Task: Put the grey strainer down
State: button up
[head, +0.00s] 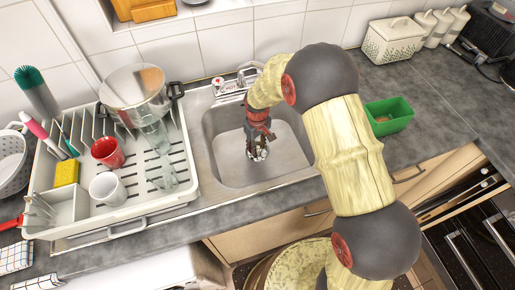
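Whether the fingers are open or shut is too small to make out. No grey strainer can be clearly picked out in the basin. A pale grey perforated bowl (8,172) stands at the far left edge, partly cut off by the frame.
A white dish rack (150,208) left of the sink holds a red cup (108,152), a white mug (107,188), glasses, a yellow sponge (66,172) and a steel pot (135,92). The tap (246,72) stands behind the sink. A green tub (389,116) sits on the right counter, with bare counter around it.

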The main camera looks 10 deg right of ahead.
notch_tip(320, 180, up, 21)
jog(key=s+d+m+t+p, duration=0.1)
jog(key=s+d+p, duration=0.1)
jog(key=d+p, duration=0.1)
jog(key=s+d+r+m+t, duration=0.2)
jog(key=s+d+r, duration=0.2)
jog(key=s+r, duration=0.55)
jog(key=s+d+r+m+t, duration=0.1)
jog(key=s+r, duration=0.3)
jog(key=s, duration=0.4)
jog(key=s+d+r+m+t, duration=0.1)
jog(key=s+d+r+m, duration=0.1)
jog(key=s, duration=0.6)
notch_tip(320, 180, up, 2)
jog(key=shift+d+r+t, duration=0.2)
jog(key=shift+d+t, duration=0.1)
jog(key=shift+d, duration=0.45)
